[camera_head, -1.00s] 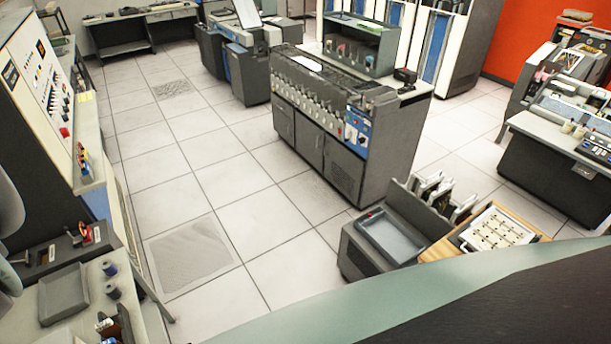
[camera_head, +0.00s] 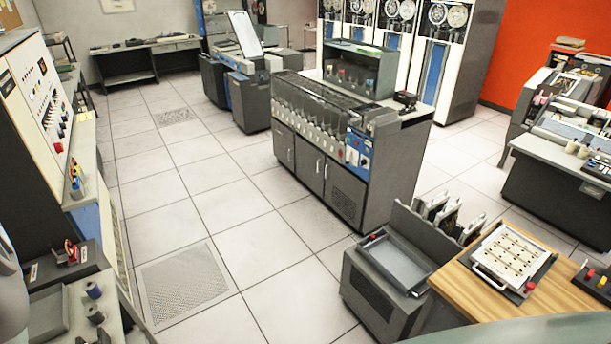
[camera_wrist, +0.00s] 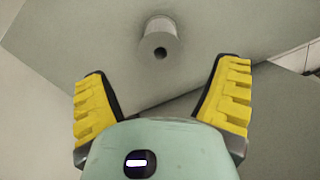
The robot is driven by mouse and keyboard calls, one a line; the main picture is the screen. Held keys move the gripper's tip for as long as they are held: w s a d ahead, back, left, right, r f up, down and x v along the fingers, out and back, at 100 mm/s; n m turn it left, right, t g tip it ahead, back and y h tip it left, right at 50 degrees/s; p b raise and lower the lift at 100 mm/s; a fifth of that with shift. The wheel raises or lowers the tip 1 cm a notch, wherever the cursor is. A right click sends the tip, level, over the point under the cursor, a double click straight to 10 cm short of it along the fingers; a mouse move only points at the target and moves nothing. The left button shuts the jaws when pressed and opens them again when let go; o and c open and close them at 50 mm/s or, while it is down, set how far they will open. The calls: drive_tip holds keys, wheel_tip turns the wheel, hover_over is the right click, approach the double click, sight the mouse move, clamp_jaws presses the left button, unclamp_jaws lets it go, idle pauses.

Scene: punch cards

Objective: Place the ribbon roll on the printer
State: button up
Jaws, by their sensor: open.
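In the wrist view, a pale grey cylinder with a dark hole in its end (camera_wrist: 160,42), which looks like the ribbon roll, lies on a flat grey surface. My gripper (camera_wrist: 162,82) has its two yellow fingers spread wide. The roll is beyond the fingertips, roughly centred between them and apart from both. Nothing is between the fingers. In the head view, small dark spools (camera_head: 95,311) stand on the left counter; I cannot tell whether one is the same roll. A machine with a white sheet on top (camera_head: 246,62) at the back may be the printer.
A long grey card machine (camera_head: 330,150) stands mid-room. A wooden-topped table (camera_head: 462,303) with a card tray is at lower right, beside a grey bin unit (camera_head: 385,270). A control panel cabinet (camera_head: 40,110) lines the left. The tiled floor (camera_head: 215,215) between is clear.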

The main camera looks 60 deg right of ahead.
wheel_tip(320, 180, up, 4)
drive_tip(key=shift+f+b, duration=0.25)
drive_tip(key=shift+b, duration=0.8)
drive_tip(key=shift+d, duration=0.1)
